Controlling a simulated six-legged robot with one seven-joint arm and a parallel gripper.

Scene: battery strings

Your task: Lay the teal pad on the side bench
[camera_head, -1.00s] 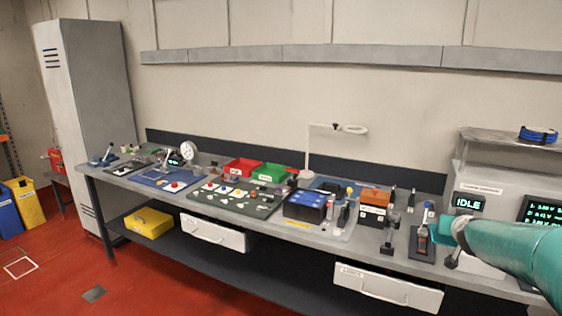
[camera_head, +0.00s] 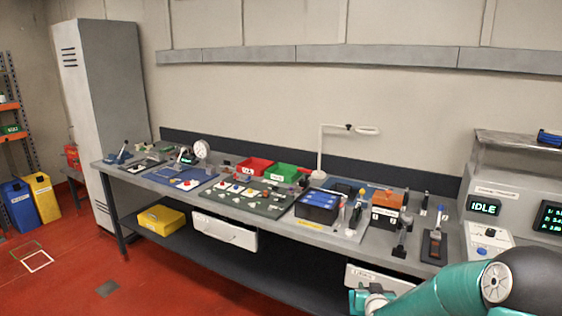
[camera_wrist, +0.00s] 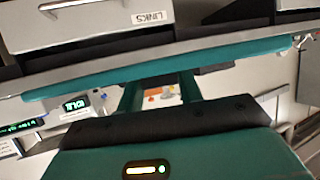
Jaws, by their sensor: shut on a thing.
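My gripper (camera_head: 372,302) hangs low at the bottom right of the head view, in front of the long workbench. In the wrist view my gripper (camera_wrist: 160,90) has its fingers shut on a flat teal piece, which I take to be the teal pad (camera_wrist: 235,58). The pad shows nearly edge-on as a long teal strip across the picture. In the head view the pad is hard to tell from my teal arm. A small grey bench (camera_head: 74,174) shows partly behind the locker at the left; I cannot tell whether it is the side bench.
The long workbench (camera_head: 150,186) is crowded with tools, trays and a battery. Open drawers (camera_head: 225,231) jut from its front, one close to my gripper. A tall locker (camera_head: 105,120) stands at its left end. Blue (camera_head: 20,208) and yellow bins (camera_head: 43,198) stand far left.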

